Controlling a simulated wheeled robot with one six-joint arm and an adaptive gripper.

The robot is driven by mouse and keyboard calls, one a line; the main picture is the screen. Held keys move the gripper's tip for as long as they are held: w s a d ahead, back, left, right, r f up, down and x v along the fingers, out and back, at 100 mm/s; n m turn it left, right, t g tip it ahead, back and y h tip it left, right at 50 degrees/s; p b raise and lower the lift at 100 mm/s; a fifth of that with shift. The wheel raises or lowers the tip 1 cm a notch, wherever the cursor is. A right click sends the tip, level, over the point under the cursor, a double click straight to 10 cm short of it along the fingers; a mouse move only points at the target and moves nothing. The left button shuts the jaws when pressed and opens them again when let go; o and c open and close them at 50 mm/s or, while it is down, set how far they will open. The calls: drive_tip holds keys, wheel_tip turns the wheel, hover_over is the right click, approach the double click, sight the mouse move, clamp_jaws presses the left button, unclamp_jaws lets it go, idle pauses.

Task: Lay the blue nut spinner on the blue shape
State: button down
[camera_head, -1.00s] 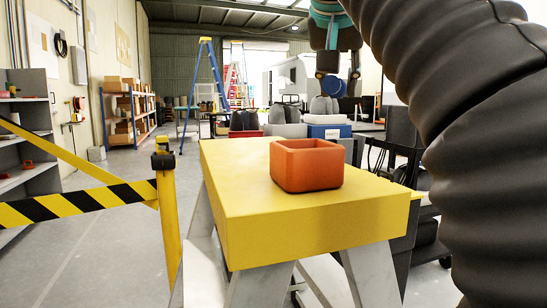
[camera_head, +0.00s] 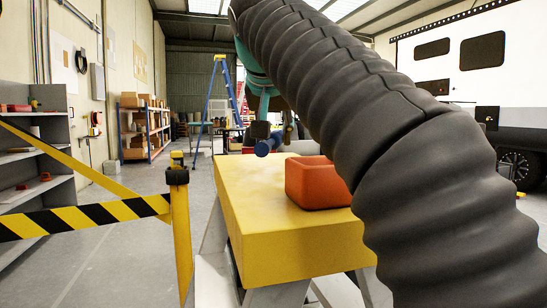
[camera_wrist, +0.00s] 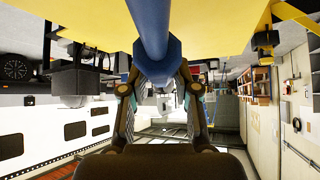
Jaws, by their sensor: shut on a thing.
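The blue nut spinner (camera_head: 268,146) is held by my gripper (camera_head: 270,133) in the head view, seen near the far end of the yellow table (camera_head: 255,215). In the wrist view the spinner's blue shaft (camera_wrist: 151,30) runs up from between the fingers of my gripper (camera_wrist: 154,82), which are shut on its thicker part. The yellow table top (camera_wrist: 215,15) fills the top of that view, behind the spinner. I see no blue shape on the visible part of the table. My arm hides its right side in the head view.
An orange open bin (camera_head: 312,184) stands on the table's right part, partly behind my arm. A yellow post (camera_head: 180,235) with striped tape (camera_head: 85,217) stands left of the table. The table top left of the bin is clear.

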sight(272, 171)
drive_tip(key=shift+a+f, duration=0.15)
drive_tip(key=shift+a, duration=0.1)
drive_tip(key=shift+f+b, duration=1)
drive_tip(key=shift+f, duration=1)
drive_tip(key=shift+f, duration=0.15)
drive_tip(key=c, duration=0.8)
unclamp_jaws()
drive_tip(key=shift+c, duration=0.2)
